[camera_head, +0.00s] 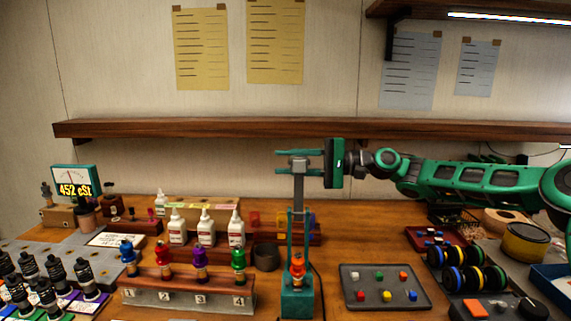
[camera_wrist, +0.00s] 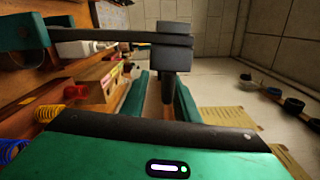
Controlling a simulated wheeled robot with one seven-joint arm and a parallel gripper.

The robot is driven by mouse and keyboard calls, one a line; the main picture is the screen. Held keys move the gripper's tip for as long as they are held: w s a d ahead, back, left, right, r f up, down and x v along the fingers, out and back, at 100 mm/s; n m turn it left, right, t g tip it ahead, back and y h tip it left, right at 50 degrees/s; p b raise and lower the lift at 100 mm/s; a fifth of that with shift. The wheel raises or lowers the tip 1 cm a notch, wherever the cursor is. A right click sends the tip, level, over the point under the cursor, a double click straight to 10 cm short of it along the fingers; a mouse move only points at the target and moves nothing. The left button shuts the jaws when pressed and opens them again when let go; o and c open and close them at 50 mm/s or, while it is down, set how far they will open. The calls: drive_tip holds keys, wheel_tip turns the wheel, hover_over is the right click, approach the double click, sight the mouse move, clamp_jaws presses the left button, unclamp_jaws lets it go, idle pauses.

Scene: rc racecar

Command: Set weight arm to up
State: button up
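The test stand (camera_head: 297,302) has a teal base at the bench's front middle, with an orange shock (camera_head: 297,268) between its uprights. Its grey weight arm (camera_head: 298,190) points up from these uprights, looking about upright. A grey weight block (camera_head: 299,166) is at its top; it also shows in the wrist view (camera_wrist: 172,45), with a dark stub towards me. My gripper (camera_head: 281,161) comes in from the right, its fingers one above the other around the block's level. In the wrist view my gripper (camera_wrist: 160,82) is open, with the stub between its fingers and gaps visible beside it.
A shelf (camera_head: 230,128) runs along the wall just above my gripper. A rack (camera_head: 187,297) of coloured shocks and several white bottles (camera_head: 206,230) stand left of the stand. A grey tray (camera_head: 384,290) and wheels (camera_head: 470,279) lie right.

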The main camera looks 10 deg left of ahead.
drive_tip(key=shift+s+r, duration=0.2)
drive_tip(key=w+d, duration=0.2)
drive_tip(key=d, duration=0.8)
drive_tip(key=shift+d, duration=0.25)
drive_tip(key=shift+f, duration=0.1)
